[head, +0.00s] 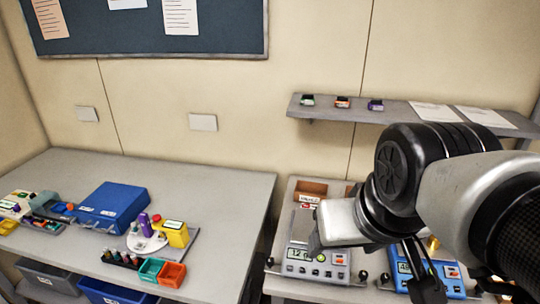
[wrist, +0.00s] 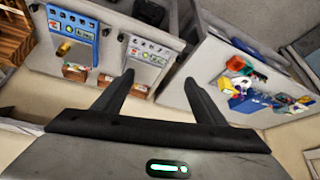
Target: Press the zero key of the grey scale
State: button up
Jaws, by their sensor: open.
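The grey scale (head: 318,256) stands on the right-hand bench in the head view. Its front panel has a lit display and a round green key. A small key sits beside the green one, but I cannot read the key labels. In the wrist view the grey scale (wrist: 146,62) lies beyond my left finger, above its tip in the picture. My gripper (wrist: 159,77) is open and empty, with its two dark fingers apart. I see no contact with the scale. In the head view my arm covers part of the bench and the scale's right rear side.
A blue scale (head: 402,272) stands right of the grey one, partly hidden by my arm; the wrist view shows it too (wrist: 72,28). A brown bin (head: 311,189) stands behind. A wall shelf (head: 395,112) hangs above. The left table holds a blue case (head: 110,208) and small containers.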

grip_shut()
dwell(1.4)
